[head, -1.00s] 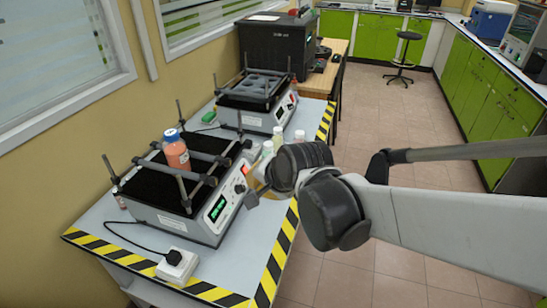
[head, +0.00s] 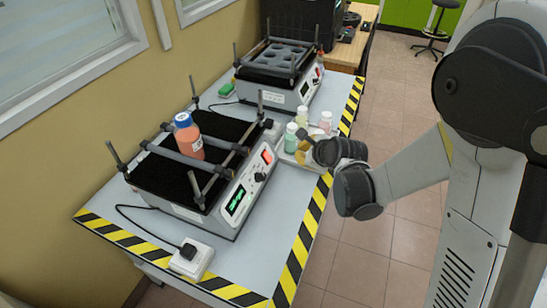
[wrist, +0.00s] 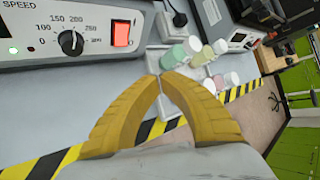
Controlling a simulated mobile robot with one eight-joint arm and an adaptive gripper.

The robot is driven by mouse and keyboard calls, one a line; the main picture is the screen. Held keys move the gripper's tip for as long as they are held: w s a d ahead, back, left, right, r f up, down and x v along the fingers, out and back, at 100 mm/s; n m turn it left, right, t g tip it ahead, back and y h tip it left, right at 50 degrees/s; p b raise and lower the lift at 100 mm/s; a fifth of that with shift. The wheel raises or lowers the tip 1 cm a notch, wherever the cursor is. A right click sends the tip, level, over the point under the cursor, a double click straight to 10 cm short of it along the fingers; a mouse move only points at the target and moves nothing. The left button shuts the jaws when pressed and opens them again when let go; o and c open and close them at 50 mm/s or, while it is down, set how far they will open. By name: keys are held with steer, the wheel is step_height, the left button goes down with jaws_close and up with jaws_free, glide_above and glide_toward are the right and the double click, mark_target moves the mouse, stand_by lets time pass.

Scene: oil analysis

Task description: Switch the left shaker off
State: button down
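The near shaker (head: 185,205), on the left of the bench, has a black platform with clamp bars and an orange bottle with a blue cap (head: 189,138). Its front panel has a lit green display (head: 236,200), a speed knob (head: 260,177) and a bright red switch (head: 267,157). In the wrist view the knob (wrist: 70,42) and red switch (wrist: 122,35) show at upper left. My gripper's yellow fingers (wrist: 163,77) have their tips together, with nothing seen between them. In the head view my gripper (head: 304,152) is right of the panel, apart from it, partly hidden by its own wrist.
A second shaker (head: 282,90) stands farther back. Small capped bottles (head: 291,137) stand on a tray near my gripper. A white power socket (head: 191,259) with a plug sits at the front of the bench. Striped tape (head: 300,250) marks the bench edge.

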steer(key=shift+a+f, duration=0.1)
steer(key=w+a+f+b, duration=0.2)
steer(key=a+f, duration=0.2)
steer(key=a, duration=0.2)
steer(key=shift+w+a+f+b, duration=0.3)
steer(key=shift+f, duration=0.1)
stand_by(1.4)
steer(key=shift+w+a+f, duration=0.1)
steer(key=shift+a+f, duration=0.15)
steer(key=shift+a, duration=0.05)
steer(key=shift+w+a+f, duration=0.1)
steer(key=shift+a+f, duration=0.05)
steer(key=shift+a, duration=0.1)
stand_by(0.6)
steer(key=shift+s+d+r, duration=0.2)
steer(key=shift+d+r, duration=0.2)
steer(key=shift+d, duration=0.2)
stand_by(0.3)
steer(key=shift+s+d+r+p, duration=0.3)
steer(key=shift+d+r, duration=0.2)
steer(key=shift+d, duration=0.15)
steer(key=shift+s+d+r+p, duration=0.2)
steer(key=shift+d+r+p, duration=0.1)
steer(key=shift+d+r, duration=0.25)
steer(key=shift+s+d+r+p, duration=0.3)
steer(key=shift+d+r, duration=0.1)
steer(key=shift+d, duration=0.3)
